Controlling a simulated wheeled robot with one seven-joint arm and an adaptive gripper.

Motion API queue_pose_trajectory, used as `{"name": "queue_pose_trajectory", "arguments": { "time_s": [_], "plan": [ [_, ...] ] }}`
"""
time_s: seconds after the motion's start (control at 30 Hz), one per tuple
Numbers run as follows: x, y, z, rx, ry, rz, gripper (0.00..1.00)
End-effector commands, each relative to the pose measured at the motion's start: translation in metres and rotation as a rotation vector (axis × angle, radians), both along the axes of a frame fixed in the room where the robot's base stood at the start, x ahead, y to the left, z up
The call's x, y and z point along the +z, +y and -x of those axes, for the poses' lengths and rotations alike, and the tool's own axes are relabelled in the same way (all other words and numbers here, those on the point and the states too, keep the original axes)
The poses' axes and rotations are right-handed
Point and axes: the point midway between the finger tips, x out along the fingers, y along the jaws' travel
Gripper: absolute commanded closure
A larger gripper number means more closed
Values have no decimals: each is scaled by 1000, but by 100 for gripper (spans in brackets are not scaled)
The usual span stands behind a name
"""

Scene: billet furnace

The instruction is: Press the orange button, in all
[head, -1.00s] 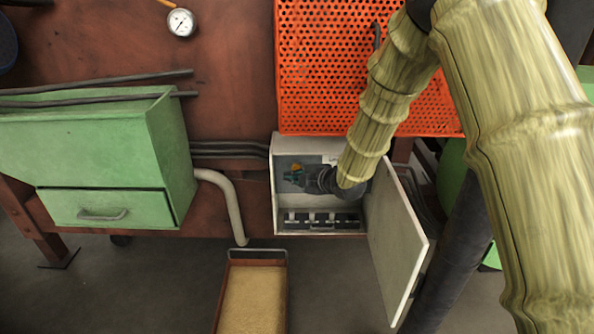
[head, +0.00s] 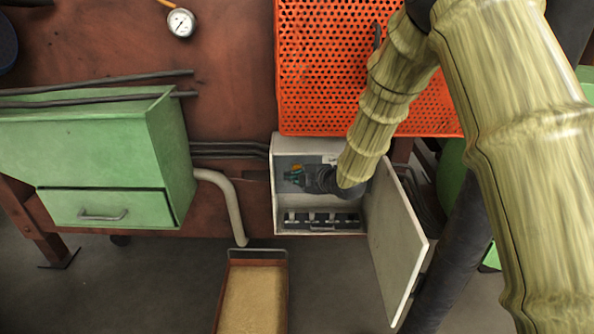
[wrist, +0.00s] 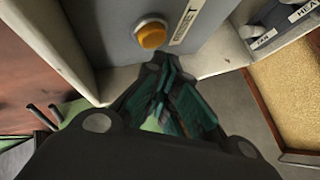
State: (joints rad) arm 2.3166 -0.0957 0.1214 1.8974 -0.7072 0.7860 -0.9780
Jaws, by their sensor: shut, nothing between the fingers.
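The orange button (wrist: 151,36) sits on a grey panel inside the box, beside a label reading "RESET", in the wrist view. My gripper (wrist: 160,75) is shut and empty, its dark fingertips just below the button in that picture. I see no clear contact with it; a small gap seems to show. In the head view my gripper (head: 290,175) reaches into the open white control box (head: 274,205), and the orange button (head: 297,168) shows partly behind the fingertips.
The box door (head: 397,240) hangs open on the right. A row of switches (head: 318,219) lies below my gripper. An orange perforated panel (head: 330,60) is above, a green cabinet (head: 80,145) left, and a sand-filled tray (head: 253,300) below.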

Motion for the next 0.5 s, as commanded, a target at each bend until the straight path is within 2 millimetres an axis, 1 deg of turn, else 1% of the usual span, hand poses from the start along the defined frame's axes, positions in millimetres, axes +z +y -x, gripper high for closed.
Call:
{"name": "queue_pose_trajectory", "arguments": {
  "time_s": [0.23, 0.5],
  "plan": [
    [0, 0, -7, 0, 1, 1, 100],
    [0, 0, -7, 0, 0, 0, 100]
  ]
}}
